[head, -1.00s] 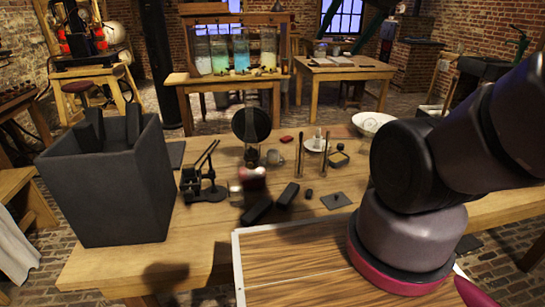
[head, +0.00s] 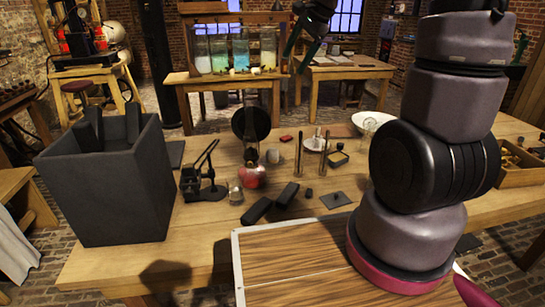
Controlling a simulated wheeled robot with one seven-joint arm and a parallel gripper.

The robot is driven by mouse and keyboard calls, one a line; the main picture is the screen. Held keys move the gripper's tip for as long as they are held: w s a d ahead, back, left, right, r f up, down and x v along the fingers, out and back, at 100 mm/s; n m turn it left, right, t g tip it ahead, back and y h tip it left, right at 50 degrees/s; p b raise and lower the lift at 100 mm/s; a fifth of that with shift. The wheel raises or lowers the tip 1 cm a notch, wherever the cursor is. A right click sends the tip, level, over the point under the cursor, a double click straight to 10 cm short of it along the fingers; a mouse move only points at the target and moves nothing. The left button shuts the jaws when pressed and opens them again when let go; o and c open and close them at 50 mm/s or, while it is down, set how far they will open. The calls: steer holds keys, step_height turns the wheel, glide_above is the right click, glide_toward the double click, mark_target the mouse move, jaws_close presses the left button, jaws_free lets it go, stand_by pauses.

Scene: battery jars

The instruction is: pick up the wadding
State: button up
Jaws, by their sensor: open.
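A small pale lump (head: 272,156), which may be the wadding, lies on the wooden table just right of a glass flask (head: 250,176) with red in its bulb. It is too small to be sure of. My gripper (head: 298,56) hangs at the top of the head view, high above and beyond the pale lump. Its jaws are apart and nothing shows between them. Part of it is cut off by the top edge.
A dark open box (head: 105,195) stands on the table (head: 200,232) at left. A black instrument (head: 200,178), a black disc (head: 257,122), dark blocks (head: 257,210) and two upright rods (head: 325,155) crowd the middle. A white bowl (head: 372,122) is behind my arm.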

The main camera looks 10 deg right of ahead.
steer(key=w+f+m+g, duration=0.1)
steer(key=w+f+m, duration=0.2)
steer(key=w+f, duration=0.35)
steer(key=w+f+m+g, duration=0.15)
steer(key=w+f, duration=0.25)
steer(key=f, duration=0.5)
steer(key=m, duration=0.5)
glide_toward(273, 149)
steer(key=x, duration=0.4)
steer(key=shift+s+f, duration=0.1)
steer(key=shift+s, duration=0.3)
steer(key=x, duration=0.6)
steer(key=shift+w+a+f, duration=0.1)
steer(key=shift+w, duration=0.25)
jaws_close()
